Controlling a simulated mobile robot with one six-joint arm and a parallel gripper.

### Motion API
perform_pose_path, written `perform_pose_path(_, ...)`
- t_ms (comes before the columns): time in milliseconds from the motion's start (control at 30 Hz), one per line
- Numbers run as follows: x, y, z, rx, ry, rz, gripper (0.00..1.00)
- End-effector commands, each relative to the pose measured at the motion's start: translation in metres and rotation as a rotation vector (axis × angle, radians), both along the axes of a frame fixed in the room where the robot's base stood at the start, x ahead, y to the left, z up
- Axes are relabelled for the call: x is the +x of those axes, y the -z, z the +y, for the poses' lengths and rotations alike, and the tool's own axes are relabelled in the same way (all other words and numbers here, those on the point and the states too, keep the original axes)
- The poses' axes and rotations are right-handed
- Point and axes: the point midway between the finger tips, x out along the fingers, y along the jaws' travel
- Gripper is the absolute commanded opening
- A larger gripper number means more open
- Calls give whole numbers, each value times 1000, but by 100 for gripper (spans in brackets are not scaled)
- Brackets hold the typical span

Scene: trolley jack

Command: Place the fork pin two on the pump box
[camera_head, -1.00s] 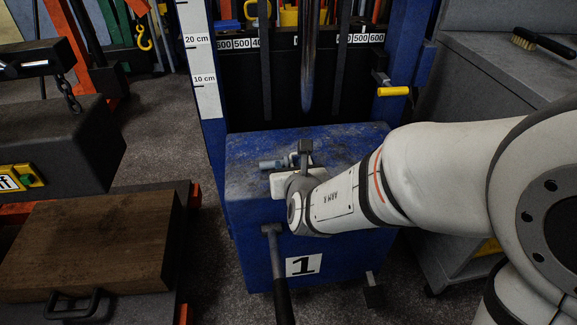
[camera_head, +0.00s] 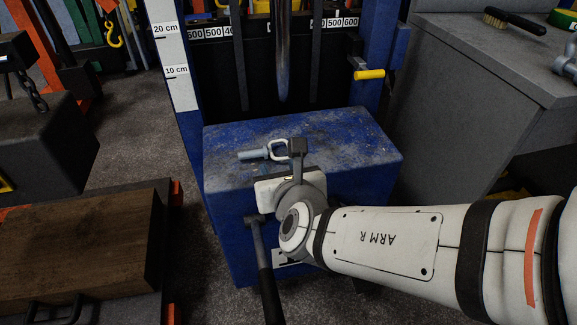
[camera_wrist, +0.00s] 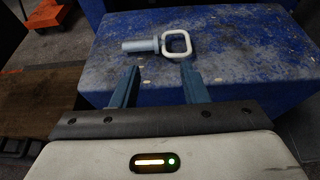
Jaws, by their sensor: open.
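The fork pin two is a light blue-grey pin (camera_head: 253,155) with a pale square ring at one end. It lies on its side on top of the blue pump box (camera_head: 340,135), with its ring towards the right. In the wrist view the pin (camera_wrist: 141,45) lies just beyond my fingertips, its ring close past the right finger. My gripper (camera_wrist: 160,72) is open and empty, at the near edge of the pump box (camera_wrist: 250,50). In the head view my wrist hides most of the fingers.
A lever with a dark handle (camera_head: 268,285) stands at the box's front. A blue post with a yellow handle (camera_head: 369,75) rises behind it. A grey cabinet (camera_head: 470,120) is at the right, a wooden block (camera_head: 85,240) at the left. The box top around the pin is clear.

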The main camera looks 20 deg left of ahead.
Motion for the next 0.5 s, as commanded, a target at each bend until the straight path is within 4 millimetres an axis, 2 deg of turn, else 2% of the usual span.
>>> perform_pose_path(200, -12, -4, -7, 4, -3, 2, 40)
perform_pose_path(500, -15, -7, -8, 0, -6, 4, 40)
